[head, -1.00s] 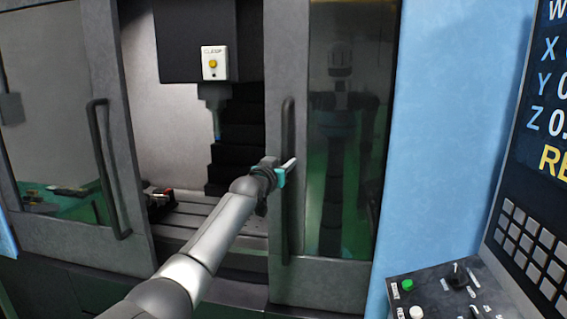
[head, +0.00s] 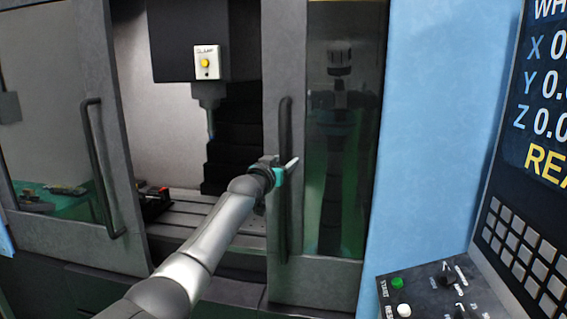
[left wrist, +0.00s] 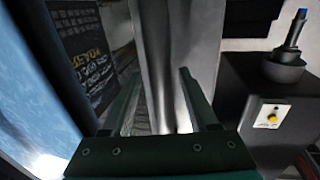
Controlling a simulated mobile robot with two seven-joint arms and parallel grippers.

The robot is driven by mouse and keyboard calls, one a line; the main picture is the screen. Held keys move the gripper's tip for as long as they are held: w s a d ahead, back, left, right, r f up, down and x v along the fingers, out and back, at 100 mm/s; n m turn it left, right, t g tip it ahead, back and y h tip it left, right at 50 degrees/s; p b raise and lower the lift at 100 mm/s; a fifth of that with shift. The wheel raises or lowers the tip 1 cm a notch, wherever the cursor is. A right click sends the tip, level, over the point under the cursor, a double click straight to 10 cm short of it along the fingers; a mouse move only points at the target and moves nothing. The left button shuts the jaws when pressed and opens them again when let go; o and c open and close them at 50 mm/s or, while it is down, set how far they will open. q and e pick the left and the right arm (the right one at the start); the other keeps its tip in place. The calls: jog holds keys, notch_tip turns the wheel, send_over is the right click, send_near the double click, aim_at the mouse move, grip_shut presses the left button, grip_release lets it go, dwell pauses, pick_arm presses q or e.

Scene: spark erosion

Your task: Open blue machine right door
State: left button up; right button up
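The blue machine's right door (head: 272,60) is a grey frame with a dark window. It stands part way across, leaving an opening between it and the left door (head: 118,150). Its handle (head: 285,120) is a dark vertical bar near its left edge. My left gripper (head: 290,165) is at mid-height of this handle, with a finger crossing in front of it. In the left wrist view, the fingers (left wrist: 160,85) stand apart, with a grey upright surface between them. Whether they touch the handle is unclear. My right gripper is not in view.
The control panel (head: 420,290) with its screen juts out at right, beside the blue side panel (head: 425,130). The spindle (head: 209,95) hangs inside the machine. A small dark object (head: 155,203) lies on the machine bed (head: 205,215). The left door has its own handle (head: 100,170).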

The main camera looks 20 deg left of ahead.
pick_arm(q)
jog(key=shift+s, duration=0.1)
jog(key=shift+s, duration=1.3)
jog(key=s+b, duration=0.1)
jog(key=s, duration=1.1)
jog(key=shift+s+d+b, duration=0.2)
jog(key=shift+d+b, duration=0.05)
jog(key=shift+b, duration=0.1)
